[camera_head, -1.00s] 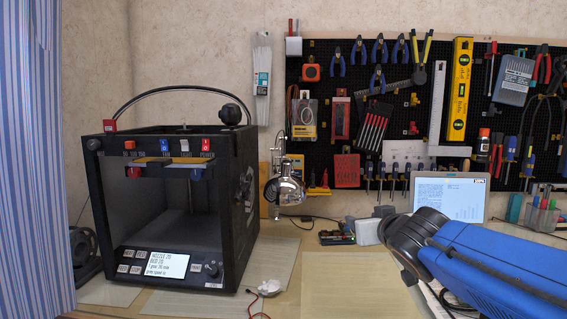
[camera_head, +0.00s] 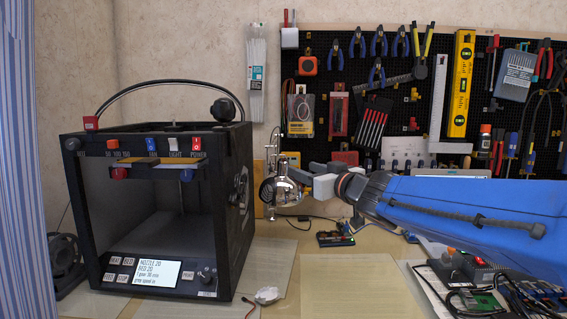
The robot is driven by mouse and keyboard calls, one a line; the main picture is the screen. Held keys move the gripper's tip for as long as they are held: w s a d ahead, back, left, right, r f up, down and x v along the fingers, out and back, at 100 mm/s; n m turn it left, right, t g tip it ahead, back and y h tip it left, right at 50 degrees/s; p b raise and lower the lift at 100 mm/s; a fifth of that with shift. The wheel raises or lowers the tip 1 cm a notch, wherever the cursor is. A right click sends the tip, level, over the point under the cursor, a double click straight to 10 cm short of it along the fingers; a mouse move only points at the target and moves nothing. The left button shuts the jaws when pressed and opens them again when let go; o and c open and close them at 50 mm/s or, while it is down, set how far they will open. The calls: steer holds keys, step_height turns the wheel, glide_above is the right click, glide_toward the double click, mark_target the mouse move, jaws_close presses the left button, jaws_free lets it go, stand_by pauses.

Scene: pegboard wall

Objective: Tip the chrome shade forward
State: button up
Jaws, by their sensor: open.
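The chrome shade (camera_head: 284,192) is a shiny rounded lamp head. It hangs from a thin chrome stem (camera_head: 275,140) just right of the black 3D printer. My gripper (camera_head: 313,177) comes in from the right, its grey fingers pointing left at the shade's right side. The gripper is open, with nothing seen between its fingers. The fingertips appear very close to the shade; I cannot tell whether they touch it. My blue arm stretches to the right edge of the picture.
The black 3D printer (camera_head: 72,220) stands close on the left. A pegboard (camera_head: 345,50) with many tools covers the wall behind. A small circuit board (camera_head: 335,239) lies on the table below my gripper, and more electronics (camera_head: 500,288) lie at the front right. The mat (camera_head: 345,285) at front centre is clear.

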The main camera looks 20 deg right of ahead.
mark_target(286, 162)
steer(key=x, duration=1.2)
steer(key=shift+w, duration=0.25)
jaws_close()
steer(key=shift+a, duration=0.1)
